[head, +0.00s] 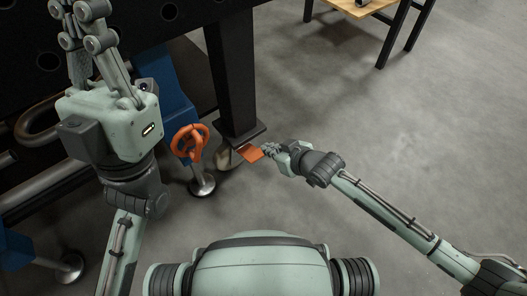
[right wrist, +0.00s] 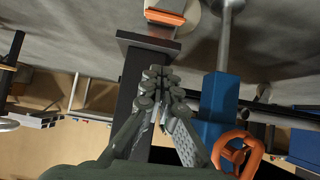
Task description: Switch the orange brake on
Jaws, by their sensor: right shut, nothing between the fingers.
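The orange brake (head: 250,152) is a small flat pedal on the caster (head: 227,157) at the foot of a black table leg. It also shows at the top of the right wrist view (right wrist: 165,18). My right gripper (head: 270,150) is low, just right of the pedal in the head view; I cannot tell whether they touch. Its fingers are together and empty in the right wrist view (right wrist: 160,76). My left gripper (head: 78,20) is raised at the upper left, away from the brake. Its tips are near the picture's top edge, and its opening is unclear.
An orange handwheel (head: 188,141) on a blue support (head: 172,95) stands left of the brake. The black leg (head: 232,75) rises behind the brake to a dark perforated table (head: 150,25). Metal pipes (head: 60,175) lie at left. The grey floor (head: 400,130) at right is clear.

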